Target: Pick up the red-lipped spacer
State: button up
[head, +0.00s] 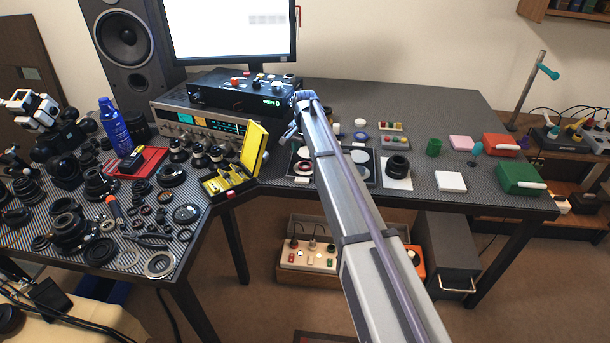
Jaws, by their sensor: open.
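I cannot make out the red-lipped spacer with certainty. A small round part (303,167) with a dark, faintly reddish rim lies on the dark tray (371,180), just left of my arm; it may be the spacer. My arm reaches from the bottom of the head view up over the bench. My gripper (290,134) shows only in part near the arm's far end, above the bench and apart from that part. It is open, and I see nothing held. My arm hides the middle of the tray.
A black ring (397,167) sits on a white pad right of the tray. A yellow case (254,150) stands open at left. Many lens parts crowd the left bench. A monitor (232,30) and black control box (243,91) stand behind.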

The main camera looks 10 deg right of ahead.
aim_at(305, 168)
notch_tip(305, 168, down, 6)
jog(key=b, duration=0.5)
jog(key=shift+w+f, duration=0.1)
jog(key=shift+f, duration=0.15)
jog(key=shift+r, duration=0.2)
jog(key=c, duration=0.5)
jog(key=shift+c, duration=0.2)
